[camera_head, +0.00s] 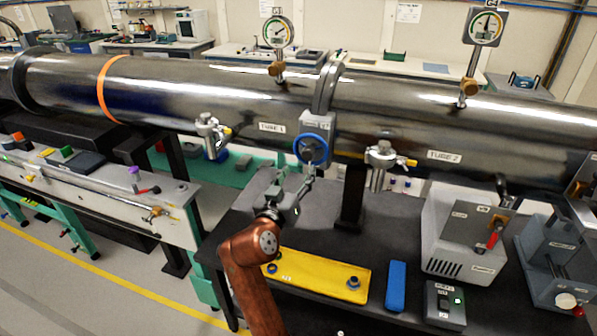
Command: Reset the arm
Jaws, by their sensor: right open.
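My right arm, reddish brown, rises from the bottom of the head view. Its right gripper (308,180) is open, just below the blue ring handwheel (311,149) on the flange between the tubes. I see nothing held between its fingers; whether it touches the wheel I cannot tell. My left gripper is not in view. Behind the gripper runs a large shiny steel pipe, labelled TUBE 1 (200,85) on the left and TUBE 2 (480,125) on the right.
A dark table (395,228) bears a yellow plate (318,275), a blue block (396,287), a grey pump box (462,235) and a small switch box (445,303). Gauges (278,32) (486,26) stand on the pipe. Valves (209,133) (384,156) hang from it. Floor shows at lower left.

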